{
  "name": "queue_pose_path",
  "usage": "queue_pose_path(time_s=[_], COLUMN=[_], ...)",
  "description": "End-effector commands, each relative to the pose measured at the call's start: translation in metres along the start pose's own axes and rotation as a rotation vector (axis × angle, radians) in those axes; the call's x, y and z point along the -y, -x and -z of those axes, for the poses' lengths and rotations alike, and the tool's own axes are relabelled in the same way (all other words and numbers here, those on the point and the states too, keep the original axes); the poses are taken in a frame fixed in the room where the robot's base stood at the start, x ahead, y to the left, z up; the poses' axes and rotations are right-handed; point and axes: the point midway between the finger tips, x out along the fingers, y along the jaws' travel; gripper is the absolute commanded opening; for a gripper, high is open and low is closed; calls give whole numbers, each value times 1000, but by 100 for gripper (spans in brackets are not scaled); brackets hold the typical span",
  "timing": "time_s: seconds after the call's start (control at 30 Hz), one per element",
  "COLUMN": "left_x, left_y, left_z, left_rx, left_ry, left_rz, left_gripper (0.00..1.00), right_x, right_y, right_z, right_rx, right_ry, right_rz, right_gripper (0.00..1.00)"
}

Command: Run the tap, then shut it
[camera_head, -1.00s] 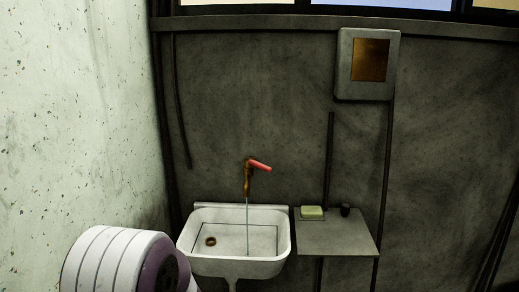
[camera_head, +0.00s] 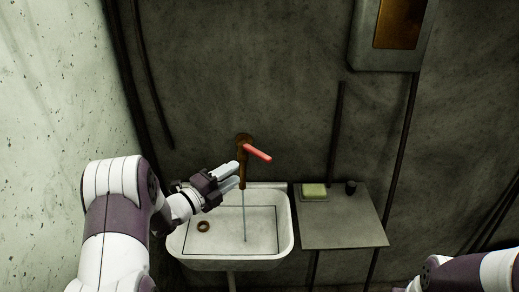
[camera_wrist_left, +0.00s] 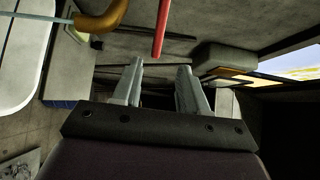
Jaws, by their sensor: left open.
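The brown tap (camera_head: 243,165) is on the wall above the white sink (camera_head: 287,245), and a thin stream of water (camera_head: 244,215) runs from it into the basin. Its red handle (camera_head: 257,153) points right and slightly down. My left gripper (camera_head: 231,177) is open and empty, with its fingertips close to the left of the tap spout; I cannot tell if they touch. In the left wrist view, the red handle (camera_wrist_left: 162,28) and the tap (camera_wrist_left: 100,18) are beyond the parted fingers (camera_wrist_left: 160,88). My right forearm shows at lower right; its gripper is out of view.
A grey shelf (camera_head: 340,225) right of the sink holds a green soap bar (camera_head: 314,191) and a small dark object (camera_head: 351,187). A wall box (camera_head: 392,48) hangs above. A pale wall (camera_head: 50,100) stands close on the left.

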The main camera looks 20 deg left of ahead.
Motion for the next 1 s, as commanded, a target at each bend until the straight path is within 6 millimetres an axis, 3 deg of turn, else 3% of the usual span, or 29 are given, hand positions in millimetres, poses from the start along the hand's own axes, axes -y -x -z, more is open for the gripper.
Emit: queue_pose_path(time_s=[0.3,0.5,0.7,0.93,1.0], left_x=[3,1,0,0,0], left_y=[-76,-109,-121,-121,-121], left_z=[1,0,0,-1,-1], left_rx=[-1,2,3,3,3], left_ry=[1,3,3,3,3], left_rz=[-2,-3,-4,-3,-3], left_gripper=[43,43,43,43,20], right_x=[0,0,0,0,0], right_y=[24,32,33,33,33], right_z=[3,4,4,4,4], right_rx=[-1,-1,0,-1,-1], right_ry=[0,0,0,0,0], right_rz=[0,0,0,0,0], right_gripper=[43,43,43,43,43])
